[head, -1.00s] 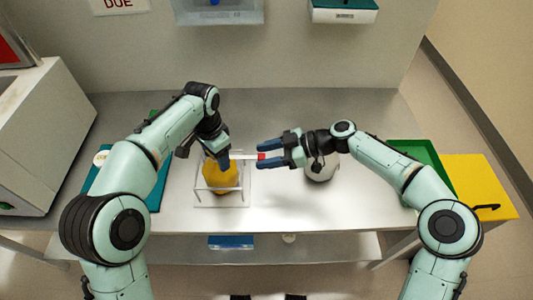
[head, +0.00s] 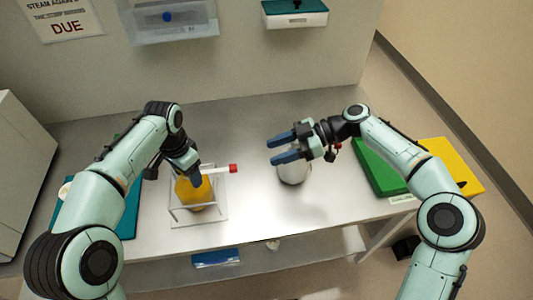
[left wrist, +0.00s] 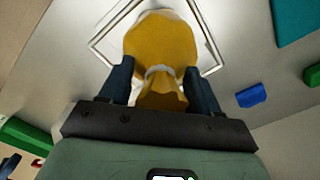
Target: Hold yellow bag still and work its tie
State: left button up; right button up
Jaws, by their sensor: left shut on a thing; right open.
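The yellow bag (head: 195,193) stands upright in a clear open frame (head: 212,217) on the bench. My left gripper (head: 194,177) is shut on the bag's gathered neck. The left wrist view shows the bag (left wrist: 160,42) with its neck between the two fingers (left wrist: 160,90) and a pale band around it. The tie shows in the head view as a white strip (head: 215,170) pointing right from the neck, with a red end (head: 233,168). My right gripper (head: 284,147) is open and empty, right of the red end and apart from it.
A white rounded vessel (head: 293,173) stands below my right gripper. A teal mat (head: 124,222) lies at the left.

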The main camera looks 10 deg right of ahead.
pick_arm(q)
jog(key=shift+s+a+f, duration=0.1)
jog(key=shift+s+f, duration=0.05)
jog(key=shift+f, duration=0.3)
jog(key=o, duration=1.4)
jog(key=shift+r, duration=0.1)
jog(key=shift+r, duration=0.1)
